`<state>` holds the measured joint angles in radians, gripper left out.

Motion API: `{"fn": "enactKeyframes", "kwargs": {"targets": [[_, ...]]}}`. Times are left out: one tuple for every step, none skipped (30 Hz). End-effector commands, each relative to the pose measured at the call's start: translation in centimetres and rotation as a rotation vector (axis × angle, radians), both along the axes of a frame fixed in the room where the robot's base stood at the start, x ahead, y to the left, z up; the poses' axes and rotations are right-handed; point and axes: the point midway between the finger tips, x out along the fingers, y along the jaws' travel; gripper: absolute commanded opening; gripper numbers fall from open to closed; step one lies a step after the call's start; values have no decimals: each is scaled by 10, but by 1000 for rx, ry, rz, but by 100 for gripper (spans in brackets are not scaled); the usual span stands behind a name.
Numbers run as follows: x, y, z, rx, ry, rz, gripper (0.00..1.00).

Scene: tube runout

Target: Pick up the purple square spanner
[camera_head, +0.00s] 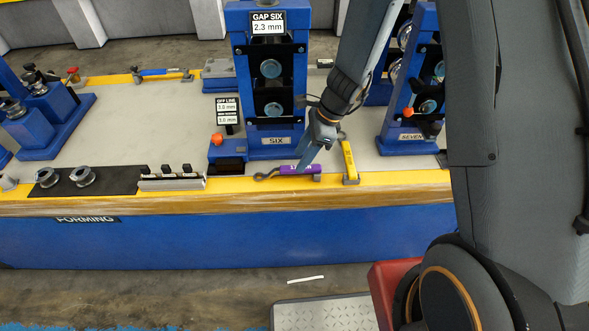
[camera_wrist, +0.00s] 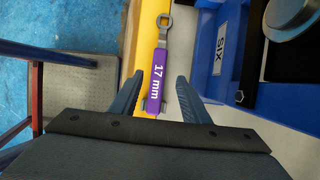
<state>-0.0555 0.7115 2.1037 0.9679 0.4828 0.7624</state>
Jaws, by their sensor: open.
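The purple square spanner (camera_head: 297,170) lies along the yellow front edge of the bench, below the stand marked SIX, with its grey ring end to the left. In the wrist view the purple spanner (camera_wrist: 157,75) reads "17 mm" and its ring end points up and away. My gripper (camera_head: 308,162) is over the purple handle. In the wrist view my gripper (camera_wrist: 160,82) is open, with one finger on each side of the handle and a gap visible on both sides. Whether the fingers are down at handle height is hard to tell.
A yellow spanner (camera_head: 349,160) lies close to the right of the purple one. A rack (camera_head: 172,182) and black mat (camera_head: 110,180) lie further left. Stand SEVEN (camera_head: 408,145) is at right.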

Motion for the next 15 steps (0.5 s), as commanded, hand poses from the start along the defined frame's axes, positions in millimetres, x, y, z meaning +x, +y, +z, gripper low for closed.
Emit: {"fn": "enactKeyframes", "kwargs": {"targets": [[-1, 2, -5, -1, 3, 1, 42], [-1, 3, -7, -1, 2, 2, 42], [-1, 4, -9, -1, 2, 2, 42], [-1, 5, -11, -2, 1, 3, 42], [-2, 6, -14, -2, 1, 3, 42], [-3, 8, -19, -2, 3, 3, 42], [-3, 10, -22, -2, 3, 3, 42], [-4, 12, -25, -1, 3, 4, 42], [-4, 14, -30, -1, 3, 3, 42], [-4, 16, -34, -2, 2, 4, 42], [-4, 17, -38, -2, 2, 3, 42], [-4, 19, -42, -2, 2, 4, 42], [-4, 20, -45, -2, 0, 4, 42], [-3, 21, -47, -2, 1, 4, 42], [-3, 22, -50, -2, 1, 4, 42]]}}
